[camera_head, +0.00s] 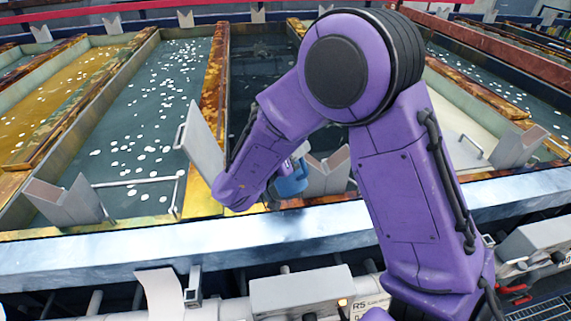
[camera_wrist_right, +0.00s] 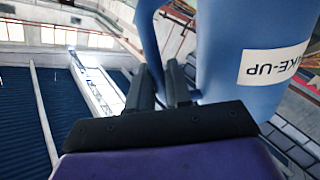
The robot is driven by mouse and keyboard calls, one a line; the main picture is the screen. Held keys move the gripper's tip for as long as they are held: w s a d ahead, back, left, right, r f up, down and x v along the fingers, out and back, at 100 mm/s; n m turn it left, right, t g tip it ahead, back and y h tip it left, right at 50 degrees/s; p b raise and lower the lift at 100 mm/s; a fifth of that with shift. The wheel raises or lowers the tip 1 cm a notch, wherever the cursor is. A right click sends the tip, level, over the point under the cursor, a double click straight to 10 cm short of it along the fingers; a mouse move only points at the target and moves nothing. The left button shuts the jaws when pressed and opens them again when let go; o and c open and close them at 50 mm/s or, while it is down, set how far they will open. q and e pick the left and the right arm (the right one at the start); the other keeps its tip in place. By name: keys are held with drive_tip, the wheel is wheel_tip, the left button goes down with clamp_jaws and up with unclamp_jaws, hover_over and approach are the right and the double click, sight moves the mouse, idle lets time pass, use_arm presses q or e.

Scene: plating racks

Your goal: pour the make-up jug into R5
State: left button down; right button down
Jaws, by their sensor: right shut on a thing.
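The blue make-up jug (camera_head: 291,182) shows in small part behind my right forearm, over the front rim area of the tanks. In the right wrist view the jug (camera_wrist_right: 222,65) is close, with a white label reading MAKE-UP upside down. My right gripper (camera_wrist_right: 163,88) is shut on its handle (camera_wrist_right: 150,38). The jug's mouth and contents are hidden, and I cannot tell its tilt. An R5 label (camera_head: 360,304) is on the front below the rim. The dark tank (camera_head: 258,52) behind my arm lines up roughly with it, partly hidden. My left gripper is out of view.
A tank with floating white balls (camera_head: 150,110) lies left, a yellow one (camera_head: 60,95) farther left. Grey V-shaped supports (camera_head: 70,202) and (camera_head: 515,150) stand on the front rim (camera_head: 120,252). A grey upright plate (camera_head: 203,140) stands near my forearm.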

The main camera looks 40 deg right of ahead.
drive_tip(key=shift+w+r, duration=0.1)
idle(0.5)
drive_tip(key=shift+w+a+r+n, duration=0.1)
drive_tip(key=shift+w+r+n, duration=0.25)
drive_tip(key=shift+n, duration=0.45)
drive_tip(key=shift+w, duration=0.1)
idle(0.4)
drive_tip(key=shift+w+n+g, duration=0.4)
drive_tip(key=shift+w+n, duration=0.15)
drive_tip(key=shift+n, duration=0.25)
drive_tip(key=shift+s, duration=0.1)
idle(0.5)
drive_tip(key=shift+w+f+n, duration=0.2)
drive_tip(key=shift+w+n, duration=0.6)
